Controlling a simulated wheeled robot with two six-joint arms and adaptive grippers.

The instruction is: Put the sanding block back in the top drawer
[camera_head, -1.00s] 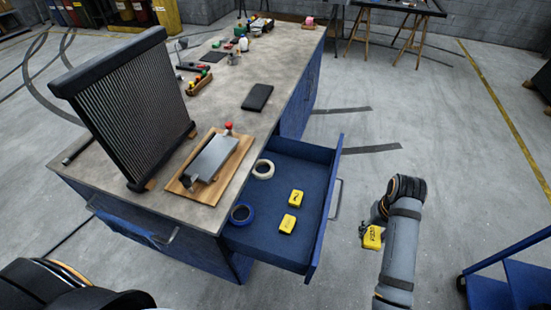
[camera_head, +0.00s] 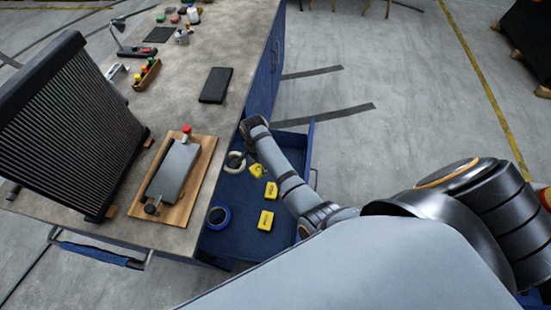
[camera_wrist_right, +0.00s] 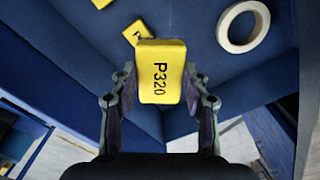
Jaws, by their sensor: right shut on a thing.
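The yellow sanding block marked P320 (camera_wrist_right: 162,72) is between the fingers of my right gripper (camera_wrist_right: 160,88), which is shut on it. In the head view this block (camera_head: 256,170) is over the far part of the open blue top drawer (camera_head: 238,241), near the white tape roll. My right gripper (camera_head: 252,156) is partly hidden by its own arm there. Two other yellow blocks (camera_head: 271,190) (camera_head: 266,220) lie in the drawer. I cannot tell whether the held block touches the drawer floor. My left gripper is not in view.
A white tape roll (camera_head: 235,162) and a blue tape roll (camera_head: 218,216) lie in the drawer's left part. The worktop (camera_head: 190,110) beside it holds a wooden board (camera_head: 201,176), a finned radiator (camera_head: 70,130) and a black pad (camera_head: 216,85).

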